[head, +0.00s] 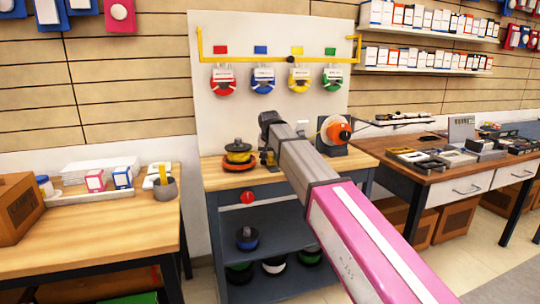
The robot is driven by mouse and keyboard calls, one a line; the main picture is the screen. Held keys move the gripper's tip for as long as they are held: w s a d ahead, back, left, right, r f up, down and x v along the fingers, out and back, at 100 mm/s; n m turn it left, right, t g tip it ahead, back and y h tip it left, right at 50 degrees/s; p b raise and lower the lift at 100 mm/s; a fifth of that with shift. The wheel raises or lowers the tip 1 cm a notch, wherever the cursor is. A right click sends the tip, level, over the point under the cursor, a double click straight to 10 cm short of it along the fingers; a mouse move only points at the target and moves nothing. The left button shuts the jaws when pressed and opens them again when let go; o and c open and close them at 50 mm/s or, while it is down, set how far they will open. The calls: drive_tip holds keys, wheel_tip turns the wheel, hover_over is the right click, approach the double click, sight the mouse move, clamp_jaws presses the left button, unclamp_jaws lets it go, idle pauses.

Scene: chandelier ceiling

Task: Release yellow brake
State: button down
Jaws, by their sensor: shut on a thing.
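A yellow reel (238,157) with a dark top stands on the left of the wooden bench top, a dark orange layer under it. Just right of it is a small yellow part (269,158), which seems to be the yellow brake; it is too small to make out clearly. My arm reaches in from the lower right, its dark wrist above the bench. My gripper (265,150) points down beside the yellow reel, at the small yellow part. It looks shut on that part, but its fingertips are mostly hidden and the contact is not clear.
An orange reel (337,131) on a stand is right of my arm. Red, blue, yellow and green reels hang on the white board (220,130) behind. A red knob (247,197) is on the bench front.

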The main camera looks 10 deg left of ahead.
sight(273, 169)
drive_tip(key=s+d, duration=0.1)
drive_tip(key=s, duration=0.1)
drive_tip(key=shift+s+d, duration=0.35)
drive_tip(key=shift+s, duration=0.05)
drive_tip(key=c, duration=0.8)
unclamp_jaws()
drive_tip(key=shift+c, duration=0.2)
drive_tip(key=shift+r, duration=0.15)
drive_tip(key=v, duration=1)
drive_tip(key=shift+s+r, duration=0.2)
drive_tip(key=shift+d, duration=0.1)
